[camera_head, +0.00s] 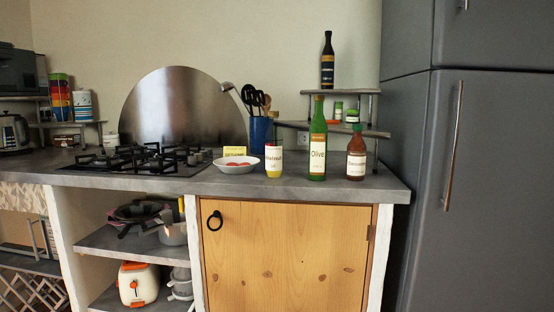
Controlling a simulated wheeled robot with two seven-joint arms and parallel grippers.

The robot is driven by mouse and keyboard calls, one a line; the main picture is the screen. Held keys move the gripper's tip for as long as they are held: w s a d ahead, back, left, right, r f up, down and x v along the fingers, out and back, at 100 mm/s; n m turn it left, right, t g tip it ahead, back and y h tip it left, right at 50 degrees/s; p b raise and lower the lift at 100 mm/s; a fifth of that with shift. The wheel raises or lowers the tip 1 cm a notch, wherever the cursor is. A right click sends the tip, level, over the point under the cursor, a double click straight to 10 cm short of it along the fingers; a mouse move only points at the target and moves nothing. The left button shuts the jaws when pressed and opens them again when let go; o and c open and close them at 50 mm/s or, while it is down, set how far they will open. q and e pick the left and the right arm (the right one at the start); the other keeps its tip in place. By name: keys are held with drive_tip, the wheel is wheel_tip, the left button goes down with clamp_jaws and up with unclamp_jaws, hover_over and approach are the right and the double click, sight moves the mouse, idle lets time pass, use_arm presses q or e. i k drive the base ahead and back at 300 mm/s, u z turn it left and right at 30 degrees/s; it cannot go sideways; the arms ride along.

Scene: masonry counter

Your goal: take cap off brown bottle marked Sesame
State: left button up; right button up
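The brown bottle marked Sesame (356,156) stands upright on the counter near its right front corner. Its label is pale with small text, and a cap (357,127) sits on its neck. A green bottle marked Olive (318,148) stands just to its left, apart from it. Neither of my grippers shows in the head view.
A jar with a red and white label (273,159) and a white bowl (236,163) stand left of the Olive bottle. A two-tier corner shelf (350,92) with a dark bottle (327,62) is behind. The fridge (480,170) rises close on the right.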

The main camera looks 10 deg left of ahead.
sight(355, 150)
drive_tip(key=k, duration=1.3)
drive_tip(key=z, duration=0.65)
drive_tip(key=i, duration=1.4)
drive_tip(key=u, duration=0.65)
